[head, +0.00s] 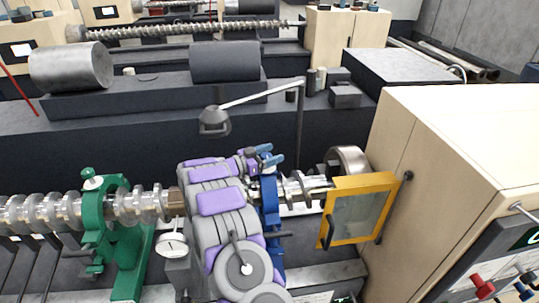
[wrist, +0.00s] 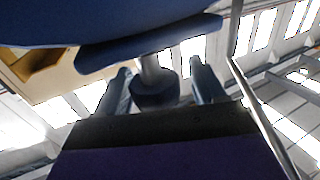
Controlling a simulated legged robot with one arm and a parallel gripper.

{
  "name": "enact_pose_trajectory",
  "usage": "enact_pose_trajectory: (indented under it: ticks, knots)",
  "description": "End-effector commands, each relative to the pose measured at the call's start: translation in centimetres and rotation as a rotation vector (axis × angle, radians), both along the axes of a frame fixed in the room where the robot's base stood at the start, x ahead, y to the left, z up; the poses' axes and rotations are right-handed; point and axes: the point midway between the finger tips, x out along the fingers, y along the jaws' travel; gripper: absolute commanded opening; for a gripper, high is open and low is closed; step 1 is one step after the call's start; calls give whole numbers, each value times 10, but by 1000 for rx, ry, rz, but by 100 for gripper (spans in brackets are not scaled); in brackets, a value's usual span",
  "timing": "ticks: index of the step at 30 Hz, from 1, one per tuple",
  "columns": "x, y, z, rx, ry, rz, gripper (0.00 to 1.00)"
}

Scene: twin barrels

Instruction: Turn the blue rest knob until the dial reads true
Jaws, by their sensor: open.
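The blue rest (head: 270,205) stands around the shiny crankshaft (head: 140,205), partly hidden behind my grey and purple arm. My gripper (head: 262,155) is at the top of the blue rest. In the wrist view, a dark round knob on a short stem (wrist: 155,92) sits between the two open fingers of my gripper (wrist: 160,70). Gaps show on both sides of the knob, wider on the right. The white dial (head: 173,245) is below the shaft, left of my arm; its reading is too small to tell. In the head view the knob is hidden by my gripper.
A green rest (head: 108,230) holds the shaft on the left. A yellow-framed window guard (head: 358,210) stands right of the blue rest, beside a large beige cabinet (head: 455,170). A lamp (head: 215,120) on a jointed arm hangs behind my gripper.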

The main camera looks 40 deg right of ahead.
Motion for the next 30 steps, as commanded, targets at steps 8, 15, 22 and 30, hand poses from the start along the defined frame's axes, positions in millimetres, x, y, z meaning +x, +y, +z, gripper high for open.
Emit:
enact_pose_trajectory:
  ticks: [8, 15, 22, 30]
  knots:
    - [2, 8, 0, 0, -1, 1, 69]
    - [11, 51, -2, 1, -4, 6, 69]
    - [21, 102, -2, -1, -3, 5, 69]
    - [29, 151, -3, -1, 1, 1, 69]
